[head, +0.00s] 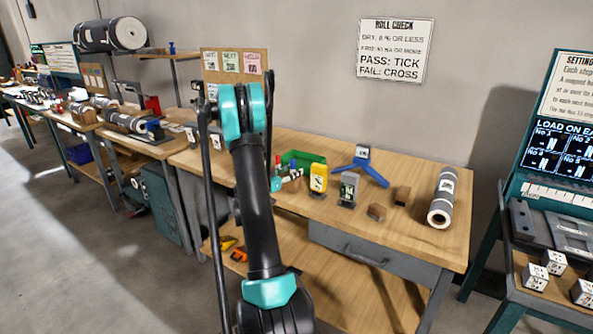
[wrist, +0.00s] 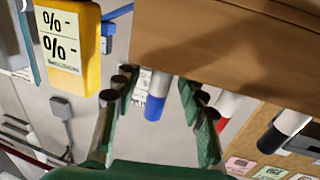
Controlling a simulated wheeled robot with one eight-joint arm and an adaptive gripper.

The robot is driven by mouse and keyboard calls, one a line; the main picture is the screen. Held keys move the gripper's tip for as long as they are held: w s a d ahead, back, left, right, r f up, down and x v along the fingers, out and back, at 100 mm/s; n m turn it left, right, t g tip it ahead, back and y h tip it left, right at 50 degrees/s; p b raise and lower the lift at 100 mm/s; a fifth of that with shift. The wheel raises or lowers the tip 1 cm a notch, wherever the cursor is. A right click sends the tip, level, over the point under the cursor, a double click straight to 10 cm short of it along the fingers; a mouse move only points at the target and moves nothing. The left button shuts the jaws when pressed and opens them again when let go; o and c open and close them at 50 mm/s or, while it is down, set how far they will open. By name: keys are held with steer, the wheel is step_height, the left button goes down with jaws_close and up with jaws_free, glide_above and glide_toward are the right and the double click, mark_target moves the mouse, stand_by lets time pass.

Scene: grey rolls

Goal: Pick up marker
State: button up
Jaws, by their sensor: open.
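In the wrist view, which is upside down, three markers stand with white bodies: one with a blue end (wrist: 156,103), one with a red end (wrist: 226,106), and one with a black end (wrist: 284,131). My gripper (wrist: 158,80) is open, its two green-padded fingers apart. The blue-ended marker shows in the gap between the fingers; I see no contact. The red-ended marker is just outside the right finger, partly hidden by it.
A yellow meter (head: 318,178) stands right of the markers and shows in the wrist view (wrist: 80,40). A blue stand (head: 362,165), small blocks and a grey roll (head: 442,197) lie further right. The table front is fairly clear.

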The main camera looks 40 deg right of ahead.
steer(key=shift+c, duration=0.5)
jaws_close()
steer(key=shift+r, duration=0.1)
step_height(320, 180, up, 20)
stand_by(0.6)
